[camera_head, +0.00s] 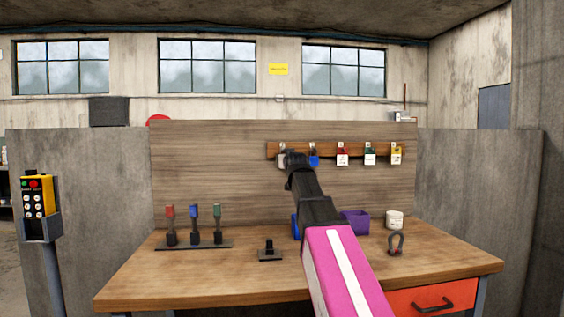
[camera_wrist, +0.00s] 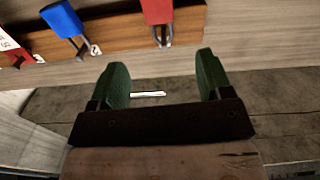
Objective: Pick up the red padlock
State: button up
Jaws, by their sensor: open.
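A red padlock (camera_wrist: 158,11) hangs at the top of the wrist view, which appears upside down, with its metal shackle against the wooden rack. In the head view my gripper (camera_head: 290,158) is in front of the rack's left end and hides that spot. My gripper (camera_wrist: 161,62) is open, its green fingers apart and empty. The red padlock is beyond the fingertips, roughly in line with the gap, and appears apart from them. A blue padlock (camera_wrist: 62,18) hangs beside it. A red item with a white tag (camera_head: 342,156) hangs farther right in the head view.
The wooden rack (camera_head: 328,151) is fixed to a backboard (camera_head: 215,160) above a workbench (camera_head: 215,280). Green and yellow tagged items hang at its right.

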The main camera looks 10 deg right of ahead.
jog(key=w, duration=1.1)
jog(key=c, duration=1)
